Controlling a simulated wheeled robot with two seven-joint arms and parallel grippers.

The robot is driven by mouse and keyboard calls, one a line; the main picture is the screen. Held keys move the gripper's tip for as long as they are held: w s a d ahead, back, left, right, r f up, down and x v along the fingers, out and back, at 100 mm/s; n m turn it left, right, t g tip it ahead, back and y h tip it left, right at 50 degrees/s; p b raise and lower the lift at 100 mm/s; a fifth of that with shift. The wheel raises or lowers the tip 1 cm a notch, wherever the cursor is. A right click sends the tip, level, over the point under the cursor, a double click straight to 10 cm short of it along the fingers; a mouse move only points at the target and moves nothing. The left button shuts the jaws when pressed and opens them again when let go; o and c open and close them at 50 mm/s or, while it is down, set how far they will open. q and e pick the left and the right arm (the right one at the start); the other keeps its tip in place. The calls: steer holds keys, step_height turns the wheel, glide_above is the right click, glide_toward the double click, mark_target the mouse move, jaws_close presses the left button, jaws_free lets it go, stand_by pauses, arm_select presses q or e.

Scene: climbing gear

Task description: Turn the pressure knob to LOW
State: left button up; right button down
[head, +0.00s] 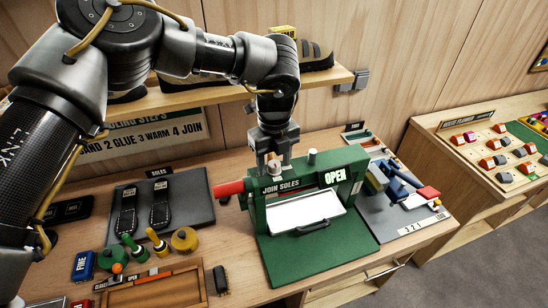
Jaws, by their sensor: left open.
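The green press (263,219) labelled JOIN SOLES stands on the bench, with a lit OPEN sign at its upper right. My left gripper (273,163) points down at the press's top left. Its open fingers are on either side of a small pale knob (274,169); I cannot tell whether they touch it. The knob's pointer and any LOW mark cannot be made out. A grey cylinder (312,156) stands on the press top, to the right of the gripper. A red handle (229,188) sticks out at the press's left. My right gripper is not in view.
A white tray (305,209) with a dark handle sits in the press. A grey mat (199,215) with two dark soles lies left. Yellow and green pots and a wooden tray (160,293) are in front of it. Tools crowd the right side. A shelf (215,97) with shoes runs behind.

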arm_select(q)
steer(key=c, duration=1)
steer(key=shift+o, duration=0.2)
